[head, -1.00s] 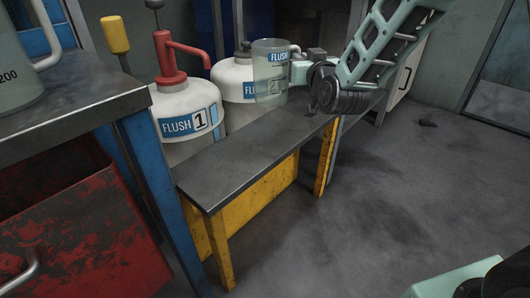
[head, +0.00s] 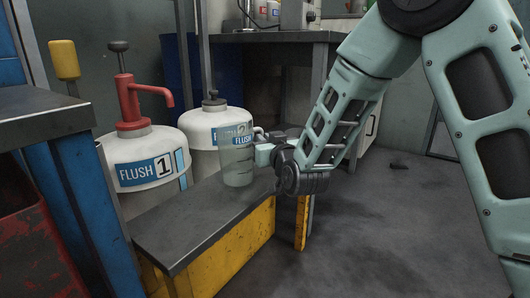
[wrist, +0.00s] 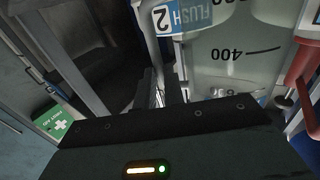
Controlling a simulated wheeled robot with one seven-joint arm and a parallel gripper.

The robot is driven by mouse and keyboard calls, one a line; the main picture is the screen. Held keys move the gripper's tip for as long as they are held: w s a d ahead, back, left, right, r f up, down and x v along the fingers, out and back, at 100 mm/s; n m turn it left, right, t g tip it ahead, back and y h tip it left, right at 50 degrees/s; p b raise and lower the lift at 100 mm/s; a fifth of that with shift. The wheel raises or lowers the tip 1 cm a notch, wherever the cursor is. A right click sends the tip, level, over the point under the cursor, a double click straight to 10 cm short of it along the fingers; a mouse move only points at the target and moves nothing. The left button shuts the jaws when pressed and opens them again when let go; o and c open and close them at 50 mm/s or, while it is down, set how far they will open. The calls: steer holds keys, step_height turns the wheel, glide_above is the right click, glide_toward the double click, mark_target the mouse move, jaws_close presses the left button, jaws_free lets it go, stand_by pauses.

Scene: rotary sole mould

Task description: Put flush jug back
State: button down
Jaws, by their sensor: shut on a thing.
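The flush jug (head: 237,163) is a clear, grey-tinted measuring jug with a blue FLUSH label. My gripper (head: 264,153) is shut on the jug at its right side, where the handle is; the grip itself is mostly hidden. The jug is upright over the far part of the low grey bench top (head: 190,228). I cannot tell whether its base touches the bench. In the wrist view the jug (wrist: 235,65) fills the upper right, with a 400 mark, and my gripper's dark fingers (wrist: 162,88) are beside it.
A white FLUSH 1 drum (head: 130,200) with a red pump (head: 133,110) and a second white drum (head: 203,128) stand behind the bench. A dark worktable (head: 280,37) is at the back, a blue-legged table (head: 85,190) at left. The near bench top is clear.

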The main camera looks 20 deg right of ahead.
steer(key=shift+f, duration=0.4)
steer(key=shift+f, duration=0.2)
steer(key=c, duration=1.5)
jaws_free()
steer(key=shift+r, duration=0.15)
steer(key=s+b, duration=0.5)
steer(key=s, duration=0.4)
steer(key=shift+s+d+f+b, duration=0.25)
steer(key=shift+s+b, duration=0.05)
